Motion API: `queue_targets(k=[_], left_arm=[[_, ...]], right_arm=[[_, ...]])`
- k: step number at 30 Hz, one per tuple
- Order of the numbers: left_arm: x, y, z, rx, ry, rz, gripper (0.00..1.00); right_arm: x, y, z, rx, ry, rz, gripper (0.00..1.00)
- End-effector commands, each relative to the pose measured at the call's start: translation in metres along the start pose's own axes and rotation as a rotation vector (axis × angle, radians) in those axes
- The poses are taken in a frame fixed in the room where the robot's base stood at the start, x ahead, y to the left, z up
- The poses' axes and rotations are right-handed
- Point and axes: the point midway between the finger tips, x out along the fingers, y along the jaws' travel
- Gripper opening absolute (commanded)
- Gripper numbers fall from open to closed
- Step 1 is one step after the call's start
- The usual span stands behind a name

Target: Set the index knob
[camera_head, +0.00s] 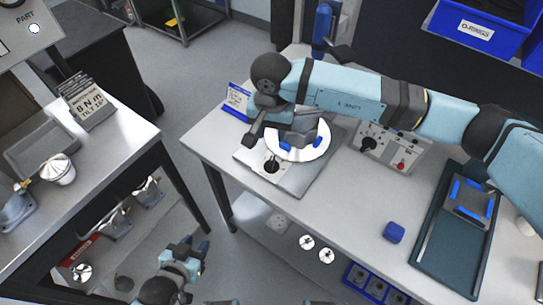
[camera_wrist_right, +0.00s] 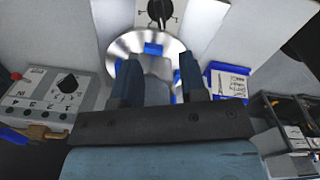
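A control box (camera_head: 390,150) with a black knob (camera_head: 368,144) stands on the bench. In the right wrist view the box (camera_wrist_right: 45,98) shows numbers beside its black knob (camera_wrist_right: 68,84); the pointer's setting is too small to read. A second black knob (camera_head: 271,165) sits on a grey plate (camera_head: 310,182) beside a round metal disc (camera_head: 312,152). My right gripper (camera_wrist_right: 158,75) is above the disc, away from the control box, its fingers apart. A grey part with blue pieces (camera_wrist_right: 152,48) shows between and beyond them. My left gripper (camera_head: 190,250) is low at the left, away from the bench.
A red button (camera_head: 401,165) is on the control box. A blue block (camera_head: 394,232) and a dark tray (camera_head: 440,256) lie to the right. A blue-framed card (camera_head: 238,101) stands at the bench's far-left edge. A side table (camera_head: 118,135) is at the left.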

Motion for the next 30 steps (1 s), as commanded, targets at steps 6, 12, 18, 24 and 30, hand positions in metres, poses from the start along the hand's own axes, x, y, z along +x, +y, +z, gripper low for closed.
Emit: queue_targets(k=[6, 12, 18, 24, 30], left_arm=[[-0.006, -0.001, -0.008, 0.001, -0.001, -0.002, 0.39], [-0.009, -0.001, -0.013, 0.001, -0.001, -0.002, 0.39], [-0.011, -0.001, -0.015, 0.001, -0.001, -0.002, 0.39], [-0.011, 0.0, -0.016, 0.0, -0.001, -0.002, 0.39], [-0.011, 0.0, -0.016, 0.0, -0.001, -0.001, 0.39]], right_arm=[[0.045, 0.0, 0.002, 0.003, -0.006, 0.0, 0.39], [0.086, -0.001, 0.002, 0.002, -0.007, -0.001, 0.39], [0.11, -0.001, 0.002, 0.002, -0.005, -0.003, 0.39], [0.117, -0.001, 0.001, 0.001, -0.003, -0.003, 0.39], [0.118, -0.001, 0.001, 0.001, -0.003, -0.003, 0.39]])
